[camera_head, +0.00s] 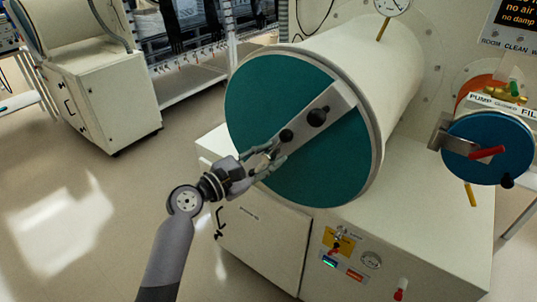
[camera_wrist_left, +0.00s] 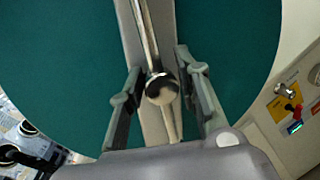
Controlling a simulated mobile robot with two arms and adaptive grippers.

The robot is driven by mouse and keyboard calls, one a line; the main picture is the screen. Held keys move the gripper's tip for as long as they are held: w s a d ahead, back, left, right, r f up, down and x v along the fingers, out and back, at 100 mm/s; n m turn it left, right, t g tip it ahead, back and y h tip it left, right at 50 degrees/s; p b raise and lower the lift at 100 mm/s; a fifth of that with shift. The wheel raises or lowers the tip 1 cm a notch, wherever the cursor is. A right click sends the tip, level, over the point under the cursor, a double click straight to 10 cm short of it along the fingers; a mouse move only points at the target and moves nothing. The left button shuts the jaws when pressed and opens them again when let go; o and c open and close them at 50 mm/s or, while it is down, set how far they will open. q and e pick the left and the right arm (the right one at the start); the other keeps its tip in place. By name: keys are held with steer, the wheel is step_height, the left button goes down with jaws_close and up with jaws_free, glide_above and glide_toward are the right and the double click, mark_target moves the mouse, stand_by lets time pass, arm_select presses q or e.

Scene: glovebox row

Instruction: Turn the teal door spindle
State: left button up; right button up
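The teal door (camera_head: 255,105) is a round disc on the front of a large cream cylinder. A pale metal bar (camera_head: 338,98) crosses it at a slant and carries dark round knobs (camera_head: 317,117). My left gripper (camera_head: 272,157) is at the lower left end of this bar, close to the door face. Gaps show between fingers and ball; whether anything touches is unclear. My right gripper is not in view.
A smaller blue round door (camera_head: 500,140) with a red handle (camera_head: 486,153) is at the right. Below the teal door is a cream cabinet (camera_head: 265,240) with a yellow-labelled control panel (camera_head: 340,242). Another cream cabinet (camera_head: 105,100) stands at the left. The floor (camera_head: 60,190) between is clear.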

arm_select(q)
steer(key=shift+c, duration=0.2)
jaws_close()
stand_by(0.7)
